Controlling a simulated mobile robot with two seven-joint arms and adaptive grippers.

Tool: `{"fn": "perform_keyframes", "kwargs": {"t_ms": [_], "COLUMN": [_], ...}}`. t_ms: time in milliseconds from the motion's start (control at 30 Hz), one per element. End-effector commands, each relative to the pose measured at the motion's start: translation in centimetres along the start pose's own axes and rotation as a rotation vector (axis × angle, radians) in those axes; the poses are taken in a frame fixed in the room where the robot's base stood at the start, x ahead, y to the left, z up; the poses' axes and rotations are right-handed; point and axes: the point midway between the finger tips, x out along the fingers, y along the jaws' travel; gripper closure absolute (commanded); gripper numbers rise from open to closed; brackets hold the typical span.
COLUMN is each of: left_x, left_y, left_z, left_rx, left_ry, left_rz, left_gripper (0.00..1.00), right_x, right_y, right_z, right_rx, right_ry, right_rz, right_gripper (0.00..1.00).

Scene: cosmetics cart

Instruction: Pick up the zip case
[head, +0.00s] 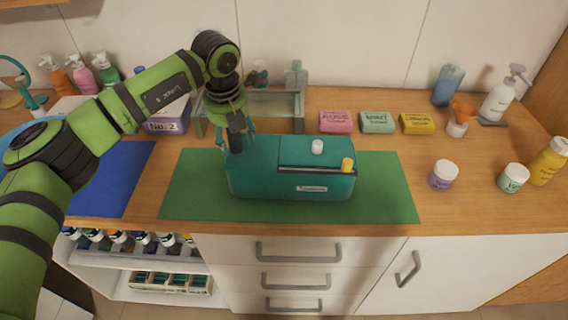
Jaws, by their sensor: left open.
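The teal zip case (290,182) lies on a green mat (390,190) on the wooden counter. It has a dark zip line along its top, a small label on its front, and a white cap and a yellow cap showing on top near the zip. My left gripper (236,143) reaches down from the upper left and is open at the case's back left corner. Its fingertips are partly hidden, and I cannot tell whether they touch the case. My right gripper is not in view.
A glass shelf (270,104) stands behind the case. Pink, green and yellow soap boxes (377,122) line the back. Jars (443,175) and bottles (497,100) stand at the right. A blue mat (115,180) lies left. Drawers (310,250) are below the counter edge.

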Motion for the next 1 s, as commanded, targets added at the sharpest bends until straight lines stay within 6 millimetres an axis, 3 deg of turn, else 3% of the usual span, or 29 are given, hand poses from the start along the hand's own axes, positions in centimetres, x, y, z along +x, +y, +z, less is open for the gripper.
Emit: {"fn": "perform_keyframes", "kwargs": {"t_ms": [67,200,667,1000], "left_x": [0.0,0.0,-0.4,-2.9], "left_y": [0.0,0.0,-0.1,-0.1], "left_z": [0.0,0.0,0.1,0.6], "left_rx": [0.0,0.0,-0.001,0.0], "left_ry": [0.0,0.0,-0.004,-0.004], "left_rz": [0.0,-0.001,-0.004,-0.004], "left_gripper": [0.43,0.99,1.0,1.0], "right_x": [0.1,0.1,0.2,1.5], "right_y": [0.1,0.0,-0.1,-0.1], "right_z": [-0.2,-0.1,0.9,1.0], "right_rx": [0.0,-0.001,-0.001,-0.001], "right_ry": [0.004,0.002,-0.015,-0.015], "right_rz": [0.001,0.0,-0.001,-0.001], "right_gripper": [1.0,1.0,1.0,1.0]}}
